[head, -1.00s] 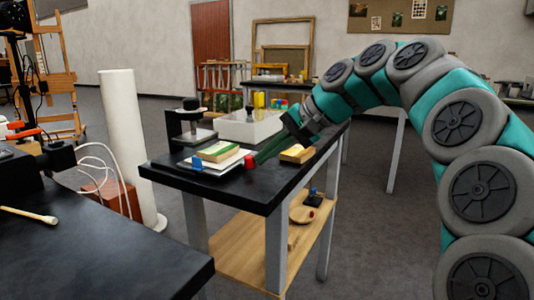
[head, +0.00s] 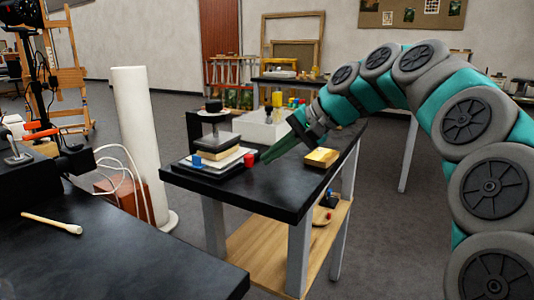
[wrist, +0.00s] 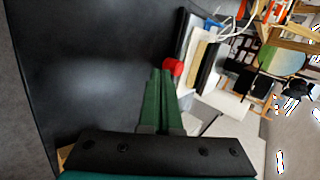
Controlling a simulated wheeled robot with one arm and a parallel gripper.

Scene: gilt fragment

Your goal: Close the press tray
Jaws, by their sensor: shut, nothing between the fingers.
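The press stands on the black worktable, with its dark round top (head: 213,106) above a flat plate. Its tray (head: 235,161) is a flat white and dark slab carrying a yellowish block (head: 217,153), which sits under the plate. A small blue block (head: 197,162) is at the tray's left side. A red knob (head: 249,160) is at its right; the knob also shows in the wrist view (wrist: 172,67). My gripper (head: 265,157) is shut and empty, its green fingers (wrist: 163,72) pointing at the knob, their tips at or very near it. Actual contact is unclear.
A yellow block (head: 321,157) lies on the worktable right of my gripper. A white box (head: 262,128) with coloured bottles stands behind. A white roll (head: 138,145) stands left of the table. The table's front right area is clear.

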